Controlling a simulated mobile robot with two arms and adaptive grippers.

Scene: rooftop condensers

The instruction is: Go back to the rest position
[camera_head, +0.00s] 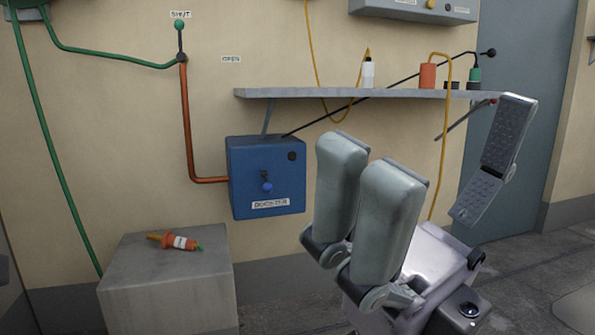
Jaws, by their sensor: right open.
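My right gripper (436,140) comes in from the lower right, with two thick grey-green fingers at its left and one textured finger at its right. The fingers are spread wide apart and nothing is between them. It appears in front of the wall shelf and hides part of the wall and floor behind it. My left gripper is not in view.
A blue box (266,178) hangs on the wall under a grey shelf (300,93) with small bottles and an orange canister (427,76). A grey block (168,290) carries an orange tool (178,242). A lever (180,42) sits beside a "SHUT" label. A blue-grey door (535,150) stands right.

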